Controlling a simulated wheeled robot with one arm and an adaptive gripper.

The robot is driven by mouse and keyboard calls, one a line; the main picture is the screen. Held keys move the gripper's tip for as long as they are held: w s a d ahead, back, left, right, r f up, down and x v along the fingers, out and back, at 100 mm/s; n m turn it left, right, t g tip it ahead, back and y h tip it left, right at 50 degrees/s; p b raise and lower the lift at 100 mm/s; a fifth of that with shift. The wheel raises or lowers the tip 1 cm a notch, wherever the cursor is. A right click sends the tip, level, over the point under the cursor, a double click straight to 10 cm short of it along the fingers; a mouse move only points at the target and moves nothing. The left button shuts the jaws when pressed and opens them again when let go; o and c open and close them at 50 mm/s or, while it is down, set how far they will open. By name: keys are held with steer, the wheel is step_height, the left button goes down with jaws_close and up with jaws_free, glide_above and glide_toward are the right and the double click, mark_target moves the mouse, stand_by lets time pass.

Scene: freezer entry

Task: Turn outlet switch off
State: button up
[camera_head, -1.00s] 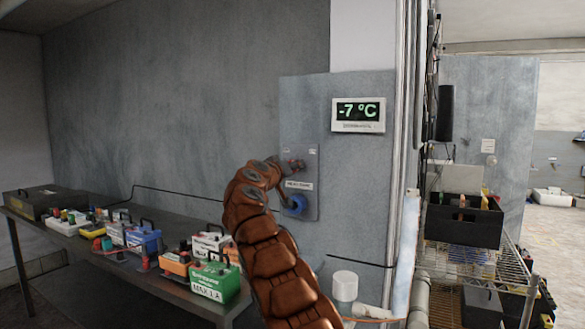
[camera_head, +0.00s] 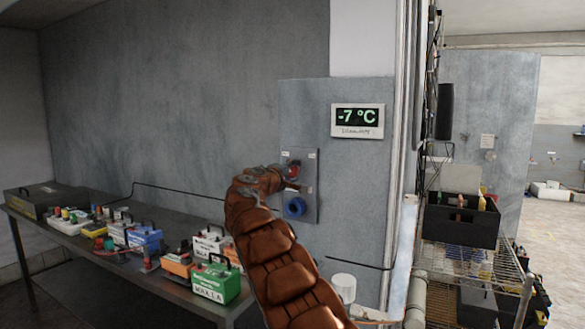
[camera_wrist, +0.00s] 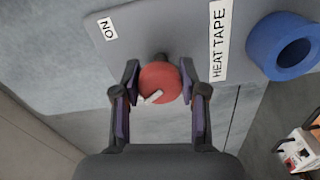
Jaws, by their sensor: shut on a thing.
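The outlet switch is a round red knob (camera_wrist: 159,83) with a white pointer mark, on a grey panel (camera_wrist: 262,8). In the wrist view the pointer slants toward the lower left. An "ON" label (camera_wrist: 107,28) is at the upper left and a "HEAT TAPE" label (camera_wrist: 219,42) is to the right. A blue round socket (camera_wrist: 285,46) sits at the far right. My gripper (camera_wrist: 160,90) has a finger on each side of the knob and is shut on it. In the head view the knob (camera_head: 294,170) shows just above my gripper (camera_head: 288,183), with the blue socket (camera_head: 296,206) below.
A display (camera_head: 358,120) reading -7 °C hangs to the upper right of the panel. A bench (camera_head: 75,238) with several coloured boxes stands at the left. A wire rack (camera_head: 470,262) with dark bins stands at the right. A white cylinder (camera_head: 344,286) is below the panel.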

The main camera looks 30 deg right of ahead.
steer(key=shift+n+p, duration=0.5)
steer(key=shift+n, duration=0.5)
steer(key=o, duration=1.2)
steer(key=shift+c, duration=0.2)
steer(key=shift+a, duration=0.1)
steer(key=v, duration=1.2)
